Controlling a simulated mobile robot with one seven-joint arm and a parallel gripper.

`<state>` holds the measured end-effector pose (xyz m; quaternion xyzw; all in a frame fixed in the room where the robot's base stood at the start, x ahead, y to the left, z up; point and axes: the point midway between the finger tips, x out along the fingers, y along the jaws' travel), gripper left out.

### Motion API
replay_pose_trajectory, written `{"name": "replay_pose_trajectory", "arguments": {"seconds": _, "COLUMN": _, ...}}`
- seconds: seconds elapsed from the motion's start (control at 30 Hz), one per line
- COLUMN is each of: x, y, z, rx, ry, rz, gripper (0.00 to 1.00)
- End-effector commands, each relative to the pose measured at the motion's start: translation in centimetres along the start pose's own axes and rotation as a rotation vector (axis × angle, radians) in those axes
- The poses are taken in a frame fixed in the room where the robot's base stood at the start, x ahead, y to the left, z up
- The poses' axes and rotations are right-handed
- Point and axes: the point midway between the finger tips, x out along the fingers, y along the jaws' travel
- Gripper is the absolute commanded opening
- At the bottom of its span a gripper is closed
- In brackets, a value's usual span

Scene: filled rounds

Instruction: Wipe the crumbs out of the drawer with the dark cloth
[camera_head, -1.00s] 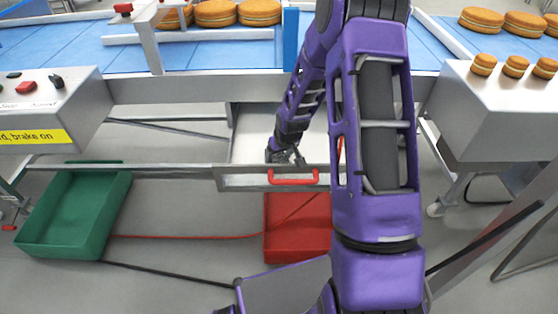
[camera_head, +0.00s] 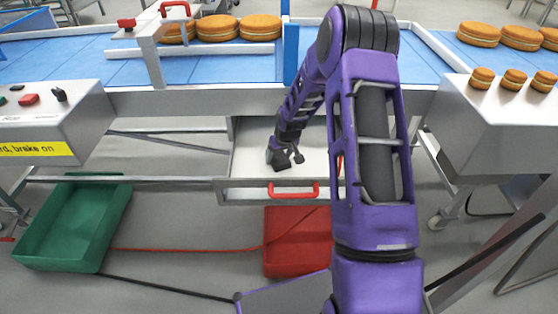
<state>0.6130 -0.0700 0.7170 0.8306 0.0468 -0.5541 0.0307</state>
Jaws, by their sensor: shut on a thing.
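The drawer (camera_head: 250,193) is pulled out below the conveyor, with a red handle on its front. Its pale floor is in view on the left, and my arm hides part of its right side. My gripper (camera_head: 281,163) is inside the drawer, shut on the dark cloth (camera_head: 281,168), which is small and mostly hidden under the gripper. No crumbs can be made out on the visible floor at this size.
A blue conveyor (camera_head: 225,68) with filled rounds (camera_head: 218,27) runs above the drawer. A green crate (camera_head: 35,257) and a red crate (camera_head: 285,270) stand on the floor below. A control box (camera_head: 50,115) is at left, and a metal box (camera_head: 500,125) with small rounds at right.

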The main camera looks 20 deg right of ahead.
Motion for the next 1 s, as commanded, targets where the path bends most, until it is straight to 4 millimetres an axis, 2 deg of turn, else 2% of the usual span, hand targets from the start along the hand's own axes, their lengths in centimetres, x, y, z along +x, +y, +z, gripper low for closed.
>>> {"name": "replay_pose_trajectory", "arguments": {"seconds": 0.27, "x": 0.6, "y": 0.5, "z": -0.8, "rx": 0.000, "ry": -0.002, "rz": 0.000, "gripper": 0.30}}
{"name": "replay_pose_trajectory", "arguments": {"seconds": 0.7, "x": 1.6, "y": 1.7, "z": -3.5, "rx": 0.001, "ry": -0.002, "rz": 0.000, "gripper": 0.30}}
{"name": "replay_pose_trajectory", "arguments": {"seconds": 0.87, "x": 1.6, "y": 1.5, "z": -3.7, "rx": -0.001, "ry": -0.003, "rz": -0.001, "gripper": 0.30}}
{"name": "replay_pose_trajectory", "arguments": {"seconds": 1.0, "x": 1.7, "y": 0.6, "z": -4.0, "rx": -0.004, "ry": -0.003, "rz": -0.001, "gripper": 0.30}}
